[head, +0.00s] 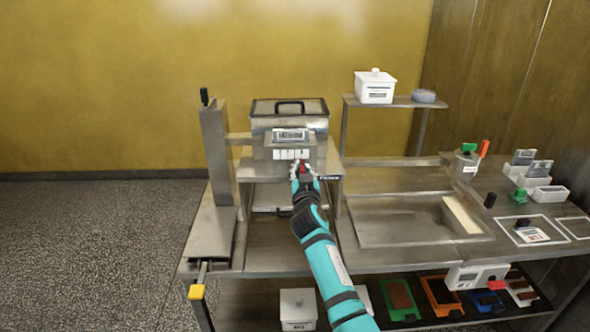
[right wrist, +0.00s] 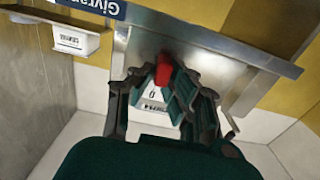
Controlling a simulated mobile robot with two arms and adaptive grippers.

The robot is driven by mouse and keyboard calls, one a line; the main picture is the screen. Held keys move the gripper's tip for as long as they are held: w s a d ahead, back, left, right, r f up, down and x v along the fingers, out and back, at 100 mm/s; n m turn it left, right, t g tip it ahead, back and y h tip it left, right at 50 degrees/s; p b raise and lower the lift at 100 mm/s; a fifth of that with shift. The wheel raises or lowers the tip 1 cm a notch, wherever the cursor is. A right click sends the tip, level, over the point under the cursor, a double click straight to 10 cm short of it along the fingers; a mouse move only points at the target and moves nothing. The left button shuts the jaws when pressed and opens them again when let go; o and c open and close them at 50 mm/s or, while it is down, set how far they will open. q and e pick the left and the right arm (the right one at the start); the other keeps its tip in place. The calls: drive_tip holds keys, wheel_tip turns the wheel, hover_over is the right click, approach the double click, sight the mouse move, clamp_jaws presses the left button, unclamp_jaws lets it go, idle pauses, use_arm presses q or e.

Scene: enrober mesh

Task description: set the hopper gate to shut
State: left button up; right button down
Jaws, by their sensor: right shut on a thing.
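The steel hopper (head: 290,122) with a dark-handled lid stands on the machine at the middle of the bench. A row of white labels (head: 290,154) runs along its lower front. My right gripper (head: 303,170) is at the hopper's front, just below the right end of the labels. It is shut on a small red handle, which shows between the fingers in the right wrist view (right wrist: 163,72). A white label with dark print (right wrist: 152,94) lies beside the handle there. The gate plate itself is mostly hidden. My left gripper is out of view.
A steel column with a black-knobbed crank (head: 204,98) stands left of the hopper. A white lidded box (head: 375,88) sits on the shelf at right. A shallow steel basin (head: 400,219) lies right of my arm. Trays with brown slabs (head: 399,297) are below.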

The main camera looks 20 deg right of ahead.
drive_tip(key=shift+d, duration=0.15)
drive_tip(key=c, duration=1.6)
unclamp_jaws()
drive_tip(key=shift+o, duration=1.4)
drive_tip(key=shift+s+d, duration=0.1)
drive_tip(key=shift+d, duration=0.1)
drive_tip(key=shift+s+a, duration=0.1)
drive_tip(key=shift+a, duration=0.1)
drive_tip(key=v, duration=1.1)
drive_tip(key=shift+s, duration=0.35)
